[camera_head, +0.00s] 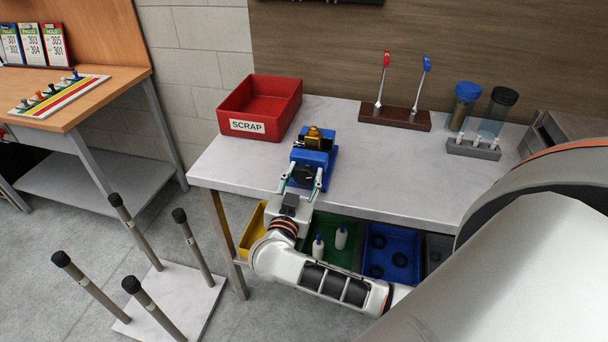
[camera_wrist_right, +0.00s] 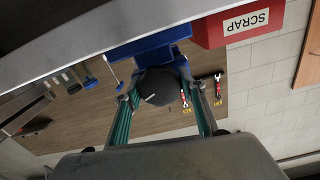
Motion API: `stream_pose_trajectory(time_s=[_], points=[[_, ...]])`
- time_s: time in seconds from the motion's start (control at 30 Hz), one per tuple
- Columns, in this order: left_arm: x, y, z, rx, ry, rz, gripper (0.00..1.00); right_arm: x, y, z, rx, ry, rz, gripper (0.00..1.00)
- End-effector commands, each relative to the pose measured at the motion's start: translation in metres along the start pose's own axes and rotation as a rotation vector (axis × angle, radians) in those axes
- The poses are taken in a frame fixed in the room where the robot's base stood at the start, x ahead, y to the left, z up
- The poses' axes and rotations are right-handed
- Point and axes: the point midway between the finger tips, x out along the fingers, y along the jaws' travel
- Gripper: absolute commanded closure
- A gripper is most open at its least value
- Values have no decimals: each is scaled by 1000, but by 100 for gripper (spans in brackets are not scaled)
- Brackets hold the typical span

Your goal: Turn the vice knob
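The blue vice (camera_head: 318,158) stands at the front edge of the light table, with a brass-coloured part (camera_head: 314,137) on top. Its round dark knob (camera_head: 303,175) faces the front; in the right wrist view the knob (camera_wrist_right: 158,88) shows a white mark line. My right gripper (camera_head: 304,182) is at the knob, one finger on each side. In the right wrist view the teal-padded fingers of this gripper (camera_wrist_right: 161,92) are apart, with the knob between their tips and narrow gaps beside it. I cannot tell whether either finger touches. My left gripper is not in view.
A red SCRAP bin (camera_head: 262,104) stands left of the vice. A brown stand (camera_head: 395,115) with red and blue levers is behind to the right, near two capped jars (camera_head: 464,105). Yellow, green and blue bins (camera_head: 390,240) sit below the table edge. Posts on a plate (camera_head: 178,300) stand at lower left.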

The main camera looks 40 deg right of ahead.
Motion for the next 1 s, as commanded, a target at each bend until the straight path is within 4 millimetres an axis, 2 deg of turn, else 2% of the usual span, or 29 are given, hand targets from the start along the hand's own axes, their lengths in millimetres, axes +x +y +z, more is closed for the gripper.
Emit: stream_pose_trajectory(time_s=[0.37,1.0], points=[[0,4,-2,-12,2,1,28,0,0,0,85,-1,2,81],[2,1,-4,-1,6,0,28,-1,1,1,521,-2,2,81]])
